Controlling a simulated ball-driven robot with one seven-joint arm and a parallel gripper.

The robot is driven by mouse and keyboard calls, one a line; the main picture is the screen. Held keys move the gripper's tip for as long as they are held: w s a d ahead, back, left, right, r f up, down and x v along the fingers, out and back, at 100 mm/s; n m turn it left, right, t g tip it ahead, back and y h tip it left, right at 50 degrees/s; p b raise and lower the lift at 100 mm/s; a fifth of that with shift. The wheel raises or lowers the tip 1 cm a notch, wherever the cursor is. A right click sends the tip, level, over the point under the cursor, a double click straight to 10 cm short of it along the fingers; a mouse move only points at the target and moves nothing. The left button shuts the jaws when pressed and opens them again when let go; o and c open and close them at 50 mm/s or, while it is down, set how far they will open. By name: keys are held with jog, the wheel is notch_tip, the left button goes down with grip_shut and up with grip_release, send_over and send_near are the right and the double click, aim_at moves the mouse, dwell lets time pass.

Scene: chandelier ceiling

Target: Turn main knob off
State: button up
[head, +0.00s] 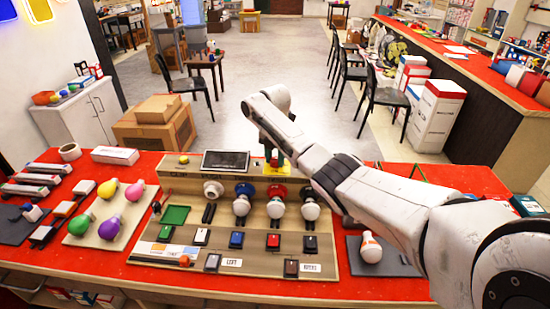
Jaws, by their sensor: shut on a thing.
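A light wooden panel (300,258) lies on the red table. At its raised back edge, right of a dark screen (226,159), sits a small yellow and red part (276,170) that looks like the main knob. My arm reaches in from the right, and my gripper (275,157) points down onto this part. The dark fingers are small and partly hidden by my wrist. They appear shut around the knob. Its turned position cannot be made out.
White bulbs stand in blue, red and black sockets on the panel, above several switches (236,240). A white bulb (371,248) lies on a dark mat at right. Cardboard boxes (154,128) stand behind the table.

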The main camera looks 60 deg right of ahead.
aim_at(274, 159)
jog(key=shift+r, duration=0.1)
dwell(0.3)
jog(key=o, duration=1)
notch_tip(274, 159, up, 11)
jog(key=shift+f+b, duration=0.15)
jog(key=shift+b, duration=0.3)
jog(key=shift+w+a+f, duration=0.1)
